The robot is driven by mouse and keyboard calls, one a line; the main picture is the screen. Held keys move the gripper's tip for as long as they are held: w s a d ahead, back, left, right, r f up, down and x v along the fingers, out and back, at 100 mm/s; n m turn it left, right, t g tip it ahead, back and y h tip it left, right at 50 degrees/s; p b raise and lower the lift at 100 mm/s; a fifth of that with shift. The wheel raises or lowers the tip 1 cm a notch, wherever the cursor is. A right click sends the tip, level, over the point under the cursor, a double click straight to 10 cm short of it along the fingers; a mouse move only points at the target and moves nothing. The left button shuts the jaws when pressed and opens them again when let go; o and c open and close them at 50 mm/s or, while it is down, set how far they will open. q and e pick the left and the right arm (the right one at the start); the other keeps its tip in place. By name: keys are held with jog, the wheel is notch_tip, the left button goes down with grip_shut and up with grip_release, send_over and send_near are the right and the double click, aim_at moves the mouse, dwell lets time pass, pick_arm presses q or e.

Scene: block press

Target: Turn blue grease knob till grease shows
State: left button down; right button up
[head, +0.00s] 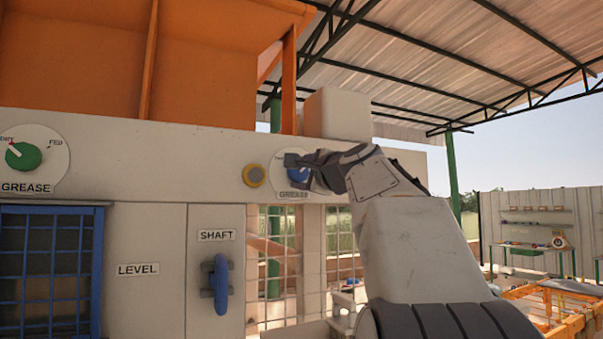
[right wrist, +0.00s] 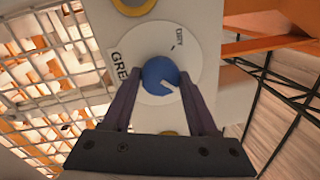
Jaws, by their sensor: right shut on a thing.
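The blue grease knob (head: 297,175) sits on a round white dial labelled GREASE on the pale machine front, partly covered by my right gripper (head: 309,170) in the head view. In the right wrist view the blue knob (right wrist: 158,73) lies between the two dark fingers of the right gripper (right wrist: 162,80), which is shut on it. A white pointer mark on the knob points to the lower right there. A word is partly readable at the dial's upper right edge. I cannot make out any grease. My left gripper is not in view.
A yellow-ringed round fitting (head: 254,175) is just left of the dial. A green knob (head: 23,156) on another GREASE dial is at far left. A blue SHAFT handle (head: 219,284) and a blue grille (head: 50,270) are lower. Open yard lies right.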

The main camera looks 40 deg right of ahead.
jog(key=o, duration=1.4)
jog(key=shift+b+v, duration=2.8)
jog(key=shift+v, duration=2.45)
jog(key=shift+f, duration=0.1)
